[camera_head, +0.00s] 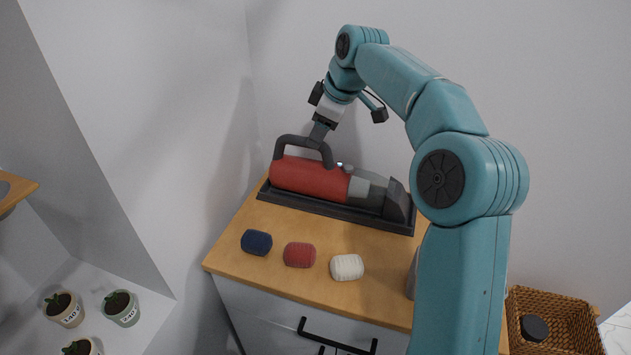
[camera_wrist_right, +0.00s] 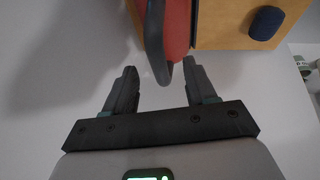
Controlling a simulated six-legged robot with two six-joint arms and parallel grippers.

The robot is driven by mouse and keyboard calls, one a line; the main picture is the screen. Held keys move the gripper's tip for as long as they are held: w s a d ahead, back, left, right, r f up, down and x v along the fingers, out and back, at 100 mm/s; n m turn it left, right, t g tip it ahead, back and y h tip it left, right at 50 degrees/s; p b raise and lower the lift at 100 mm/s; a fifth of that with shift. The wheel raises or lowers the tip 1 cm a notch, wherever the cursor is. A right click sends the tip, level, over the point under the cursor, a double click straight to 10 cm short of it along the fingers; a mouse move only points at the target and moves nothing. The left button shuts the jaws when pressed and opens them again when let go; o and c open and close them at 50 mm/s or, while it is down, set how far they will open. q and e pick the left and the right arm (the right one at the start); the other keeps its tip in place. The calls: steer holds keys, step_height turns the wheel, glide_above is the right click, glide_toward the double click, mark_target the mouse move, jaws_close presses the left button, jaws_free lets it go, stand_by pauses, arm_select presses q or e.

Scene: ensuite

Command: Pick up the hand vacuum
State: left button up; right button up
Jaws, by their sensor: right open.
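The hand vacuum (camera_head: 308,178) has a red body, a dark loop handle (camera_head: 296,140) and a grey nozzle end at the right. It lies in a black tray (camera_head: 326,211) on a wooden-topped cabinet. My right gripper (camera_head: 319,136) is at the handle, coming from above. In the right wrist view the gripper (camera_wrist_right: 161,70) is open, and the handle (camera_wrist_right: 154,45) reaches to between its fingertips. The red body (camera_wrist_right: 177,28) shows beside it. I cannot tell whether a finger touches the handle. My left gripper is not in view.
Blue (camera_head: 256,242), red (camera_head: 299,254) and white (camera_head: 347,267) rolled cloths lie in front of the tray on the wooden top (camera_head: 230,259). Walls stand close behind and left. A wicker basket (camera_head: 575,325) is at the lower right, potted plants (camera_head: 122,308) at the lower left.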

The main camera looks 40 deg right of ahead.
steer(key=x, duration=0.5)
steer(key=shift+d, duration=0.2)
steer(key=shift+r, duration=0.15)
steer(key=shift+c, duration=0.7)
jaws_close()
stand_by(0.3)
